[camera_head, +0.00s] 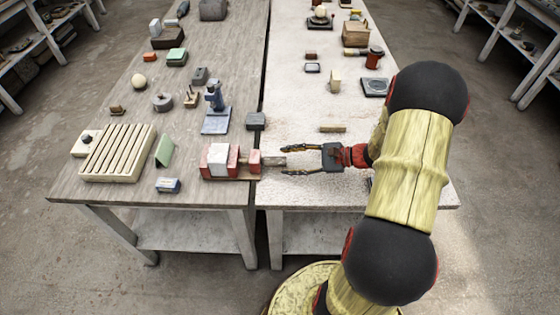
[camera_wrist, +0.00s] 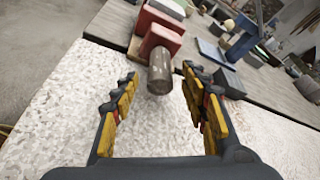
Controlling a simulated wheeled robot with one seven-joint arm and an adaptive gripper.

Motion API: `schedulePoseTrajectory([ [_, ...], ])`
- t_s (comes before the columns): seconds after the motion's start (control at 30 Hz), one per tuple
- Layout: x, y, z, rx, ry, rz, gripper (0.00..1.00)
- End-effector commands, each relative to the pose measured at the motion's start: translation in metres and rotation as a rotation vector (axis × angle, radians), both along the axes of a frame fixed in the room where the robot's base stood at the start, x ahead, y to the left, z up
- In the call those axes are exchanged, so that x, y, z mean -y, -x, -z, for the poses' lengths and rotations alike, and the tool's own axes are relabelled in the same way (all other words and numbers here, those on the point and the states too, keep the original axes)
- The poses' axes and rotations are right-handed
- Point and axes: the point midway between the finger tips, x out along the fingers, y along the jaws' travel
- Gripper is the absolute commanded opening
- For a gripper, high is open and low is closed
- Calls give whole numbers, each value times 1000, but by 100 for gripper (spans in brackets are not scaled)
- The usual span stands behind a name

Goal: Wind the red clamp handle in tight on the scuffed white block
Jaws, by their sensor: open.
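A red clamp (camera_head: 233,161) lies on a thin wooden base near the front right corner of the left table. The white block (camera_head: 218,158) sits between its red jaws; scuffs are too small to tell. A red end piece (camera_head: 254,161) with a grey-brown round bar (camera_head: 273,162) sticks out to the right, toward my gripper. In the wrist view the bar (camera_wrist: 160,74) points at me from the red piece (camera_wrist: 160,38). My gripper (camera_head: 285,160) is open, level with the bar, its fingertips on either side of the bar's end. I see no contact.
A blue-grey stand (camera_head: 215,113) and a dark grey block (camera_head: 256,121) stand behind the clamp. A blue-white block (camera_head: 168,185) and a green wedge (camera_head: 166,151) lie left of it. A wooden bar (camera_head: 332,128) lies behind my gripper. The pale table around it is mostly clear.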

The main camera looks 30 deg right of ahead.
Motion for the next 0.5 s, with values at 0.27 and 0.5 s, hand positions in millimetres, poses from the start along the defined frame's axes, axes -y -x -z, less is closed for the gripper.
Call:
schedulePoseTrajectory([
  [0.27,37,35,-17,0,2,4,44],
  [0.5,50,48,-24,0,1,0,44],
])
